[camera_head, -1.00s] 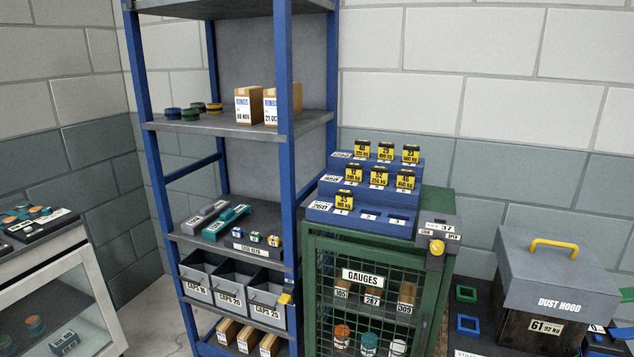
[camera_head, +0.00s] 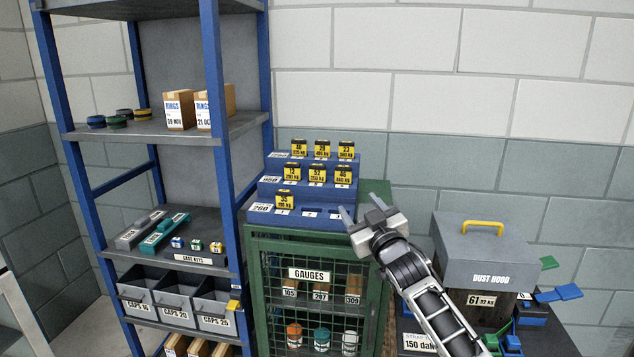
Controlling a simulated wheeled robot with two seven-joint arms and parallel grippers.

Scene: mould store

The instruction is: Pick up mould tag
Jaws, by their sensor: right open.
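Several yellow-and-black mould tags stand on a blue three-step rack (camera_head: 262,208) on top of the green mesh cabinet. The back row holds tags 60 (camera_head: 299,147), 29 (camera_head: 322,149) and 23 (camera_head: 346,150). The middle row holds tags 12 (camera_head: 292,174), 52 (camera_head: 317,174) and one that looks like 46 (camera_head: 343,175). The front step has a single tag 35 (camera_head: 284,200) at its left. My right gripper (camera_head: 358,213) is open and empty at the right end of the front step, pointing toward the rack. My left gripper is out of view.
A green mesh cabinet (camera_head: 258,270) labelled GAUGES stands under the rack. A blue shelf (camera_head: 190,128) with bins and boxes is close on the left. A grey dust hood (camera_head: 486,250) with a yellow handle is at right.

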